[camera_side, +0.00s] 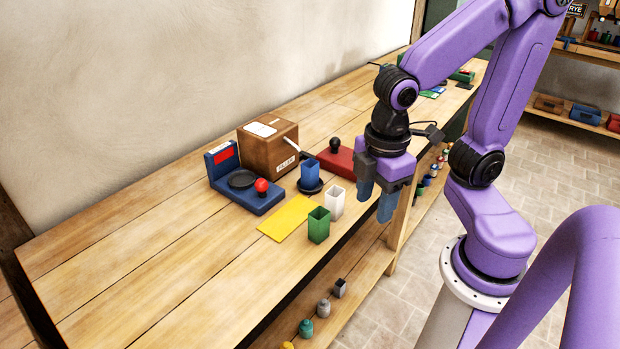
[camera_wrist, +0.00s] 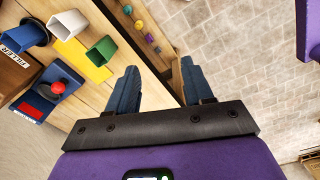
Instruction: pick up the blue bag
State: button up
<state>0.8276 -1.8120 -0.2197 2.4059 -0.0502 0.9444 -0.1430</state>
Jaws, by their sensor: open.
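The blue bag (camera_side: 310,171) is a small, upright, open-topped blue block shape. It stands on a round black plate (camera_side: 313,189) on the wooden bench, in front of a brown box. In the wrist view the blue bag (camera_wrist: 22,36) shows at the upper left edge. My gripper (camera_side: 376,197) is open and empty, pointing down at the bench's front edge, to the right of the blue bag and apart from it. In the wrist view my gripper (camera_wrist: 158,70) has nothing between its blue fingers but the bench edge and floor beyond.
A white bag (camera_side: 334,201) and a green bag (camera_side: 319,225) stand close in front of the blue bag, by a yellow mat (camera_side: 288,218). A blue scale (camera_side: 256,200) with a red knob, the brown box (camera_side: 262,150) and a red block (camera_side: 339,163) with a black knob surround it.

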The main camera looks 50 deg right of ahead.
jog(key=w+n+h, duration=0.1)
jog(key=w, duration=0.8)
jog(key=n+h, duration=0.3)
send_near(309, 163)
jog(key=shift+g, duration=0.3)
jog(key=x, duration=0.5)
jog(key=shift+a+f, duration=0.1)
jog(key=shift+f, duration=0.4)
jog(key=shift+w+x, duration=0.2)
jog(key=shift+x, duration=2.35)
jog(key=shift+r, duration=0.1)
jog(key=c, duration=0.9)
jog(key=shift+r, duration=0.15)
